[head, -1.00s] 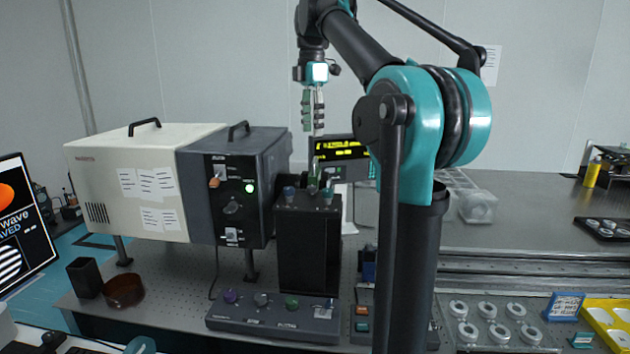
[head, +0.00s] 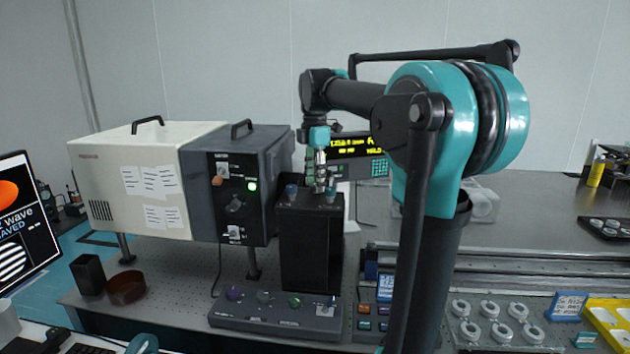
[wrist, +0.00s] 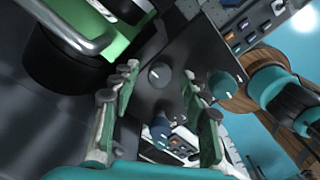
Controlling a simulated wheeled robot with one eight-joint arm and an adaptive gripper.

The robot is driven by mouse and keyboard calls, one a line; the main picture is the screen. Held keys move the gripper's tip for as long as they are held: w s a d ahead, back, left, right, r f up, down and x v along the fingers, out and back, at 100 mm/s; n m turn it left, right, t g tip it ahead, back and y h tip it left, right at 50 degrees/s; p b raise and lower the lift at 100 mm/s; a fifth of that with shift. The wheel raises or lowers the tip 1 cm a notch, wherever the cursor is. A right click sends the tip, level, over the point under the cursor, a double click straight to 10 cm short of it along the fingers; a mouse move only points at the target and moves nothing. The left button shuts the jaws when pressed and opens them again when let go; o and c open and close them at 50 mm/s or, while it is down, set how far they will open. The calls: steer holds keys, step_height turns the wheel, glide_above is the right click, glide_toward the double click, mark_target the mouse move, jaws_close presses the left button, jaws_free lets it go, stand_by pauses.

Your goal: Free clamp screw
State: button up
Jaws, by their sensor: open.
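My gripper (head: 319,184) is at the top of the black upright housing (head: 309,245), fingers pointing down. In the wrist view its two fingers (wrist: 160,85) are apart, with nothing held between them. A dark round knob with a white mark (wrist: 158,73) shows between the fingertips, and a teal knob (wrist: 225,86) lies just right of them. I cannot tell which knob is the clamp screw, or whether a finger touches one.
A cream and grey box unit (head: 232,190) with a green lamp stands left of the housing. A lit display (head: 352,150) is behind my gripper. A knobbed base panel (head: 275,312) lies in front. A brown dish (head: 126,287) and black cup (head: 87,274) sit at left.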

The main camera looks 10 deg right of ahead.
steer(key=shift+f, duration=0.1)
steer(key=shift+c, duration=0.4)
jaws_close()
